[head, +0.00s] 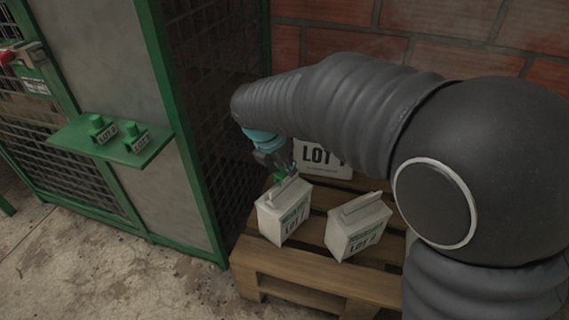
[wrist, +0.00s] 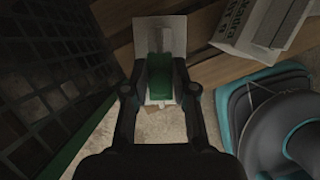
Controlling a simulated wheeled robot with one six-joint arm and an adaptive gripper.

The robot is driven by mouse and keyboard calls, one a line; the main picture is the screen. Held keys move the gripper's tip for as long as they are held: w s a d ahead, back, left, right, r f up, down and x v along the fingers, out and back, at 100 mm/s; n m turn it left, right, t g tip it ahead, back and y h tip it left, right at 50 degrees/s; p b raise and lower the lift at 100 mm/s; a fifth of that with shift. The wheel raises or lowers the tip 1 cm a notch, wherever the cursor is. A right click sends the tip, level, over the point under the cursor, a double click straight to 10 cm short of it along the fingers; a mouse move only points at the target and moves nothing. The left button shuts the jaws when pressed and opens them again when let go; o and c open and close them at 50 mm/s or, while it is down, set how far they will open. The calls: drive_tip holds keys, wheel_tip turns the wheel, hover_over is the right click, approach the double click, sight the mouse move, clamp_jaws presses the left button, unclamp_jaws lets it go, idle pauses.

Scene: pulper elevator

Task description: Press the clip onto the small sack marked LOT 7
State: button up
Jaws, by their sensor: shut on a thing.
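My gripper (head: 279,168) is shut on a green clip (head: 280,177), right at the top of the left small sack (head: 284,213). That white sack stands upright on the pallet, and its front label looks like LOT 7. In the wrist view the green clip (wrist: 159,72) sits between my gripper's fingers (wrist: 159,85), over the pale folded top of the sack (wrist: 174,28). I cannot tell whether the clip touches the fold or is fixed on it. A second small sack (head: 357,228) stands to the right; its lot number is hard to read.
The wooden pallet (head: 300,268) stands by a brick wall (head: 440,50). A larger white sack (head: 325,160) marked LOT is behind, partly hidden by my arm. A mesh cage (head: 215,70) is close on the left. Its green shelf (head: 110,143) holds two green pieces with LOT tags.

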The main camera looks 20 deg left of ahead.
drive_tip(key=shift+f, duration=1.2)
idle(0.6)
drive_tip(key=o, duration=1.5)
drive_tip(key=shift+r, duration=0.15)
drive_tip(key=shift+r+p, duration=3.4)
drive_tip(key=shift+p, duration=0.05)
clamp_jaws()
